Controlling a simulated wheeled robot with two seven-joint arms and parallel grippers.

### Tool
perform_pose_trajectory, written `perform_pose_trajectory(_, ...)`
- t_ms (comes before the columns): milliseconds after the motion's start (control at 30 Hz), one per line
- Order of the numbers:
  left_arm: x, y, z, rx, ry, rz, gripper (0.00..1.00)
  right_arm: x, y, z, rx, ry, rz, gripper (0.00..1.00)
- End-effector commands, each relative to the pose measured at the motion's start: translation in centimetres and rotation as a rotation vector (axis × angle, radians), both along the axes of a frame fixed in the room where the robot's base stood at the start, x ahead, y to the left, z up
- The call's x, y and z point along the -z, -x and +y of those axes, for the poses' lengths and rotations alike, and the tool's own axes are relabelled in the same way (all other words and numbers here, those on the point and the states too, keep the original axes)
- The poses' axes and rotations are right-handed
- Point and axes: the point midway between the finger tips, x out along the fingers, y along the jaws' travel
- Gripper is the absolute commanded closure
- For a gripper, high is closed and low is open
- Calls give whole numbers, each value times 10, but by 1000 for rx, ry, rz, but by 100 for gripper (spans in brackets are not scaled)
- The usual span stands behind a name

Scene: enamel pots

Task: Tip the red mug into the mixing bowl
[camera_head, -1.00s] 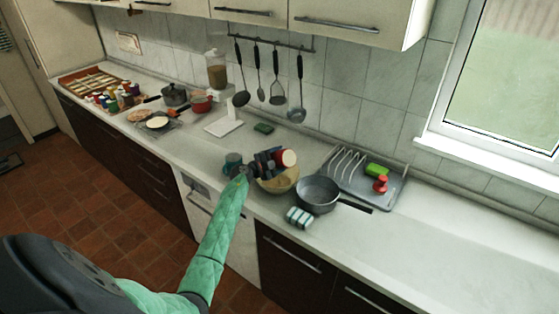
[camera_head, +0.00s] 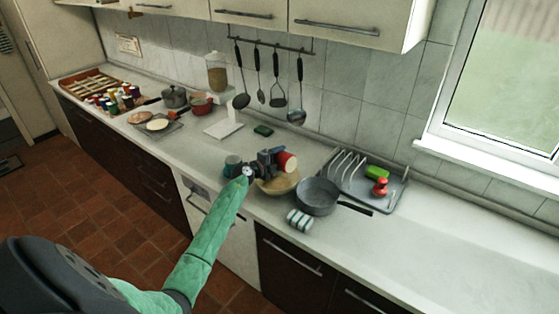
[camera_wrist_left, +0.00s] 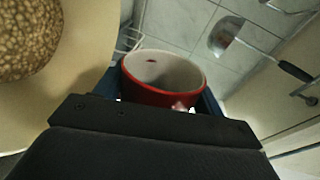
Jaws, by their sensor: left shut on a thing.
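The red mug (camera_head: 285,161) is held by my left gripper (camera_head: 274,161) above the mixing bowl (camera_head: 279,187). The mug is tipped on its side in the head view. In the left wrist view the mug (camera_wrist_left: 160,94) shows its pale inside with a small red mark and no visible contents. My left gripper (camera_wrist_left: 163,95) is shut on it, with blue fingers at both sides. The mixing bowl's cream wall (camera_wrist_left: 88,50) fills the left of that view, with speckled brown contents inside. My right gripper is not in view.
A grey pan (camera_head: 317,196) stands right of the bowl, and a striped item (camera_head: 299,219) lies in front. A teal mug (camera_head: 232,163) is left of the bowl. A dish rack (camera_head: 352,170) is behind the pan. The counter at far right is clear.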

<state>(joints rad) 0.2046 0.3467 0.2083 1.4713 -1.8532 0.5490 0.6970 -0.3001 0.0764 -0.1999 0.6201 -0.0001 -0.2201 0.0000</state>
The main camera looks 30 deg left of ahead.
Motion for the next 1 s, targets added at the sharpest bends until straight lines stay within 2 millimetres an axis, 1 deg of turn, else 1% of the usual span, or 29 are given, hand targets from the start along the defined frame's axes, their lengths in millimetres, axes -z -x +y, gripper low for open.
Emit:
perform_pose_trajectory(100, -13, 0, 1, 1, -194, -43, 72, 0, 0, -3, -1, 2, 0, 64)
perform_pose_trajectory(233, -22, 0, 0, 2, -398, -85, 72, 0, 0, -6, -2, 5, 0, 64)
perform_pose_trajectory(300, -26, 0, 0, 1, -466, -101, 72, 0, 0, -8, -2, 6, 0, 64)
perform_pose_trajectory(467, -30, 0, 0, 1, -548, -118, 72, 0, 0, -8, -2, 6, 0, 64)
perform_pose_trajectory(567, -37, 0, 0, 0, -679, -146, 72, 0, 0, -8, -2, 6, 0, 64)
perform_pose_trajectory(700, -49, 0, 0, 1, -901, -193, 72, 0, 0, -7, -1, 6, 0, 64)
perform_pose_trajectory(800, -54, 0, 0, 0, -1014, -217, 72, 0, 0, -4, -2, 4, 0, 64)
perform_pose_trajectory(1000, -59, 0, 0, 1, -1113, -237, 72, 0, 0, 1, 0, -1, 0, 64)
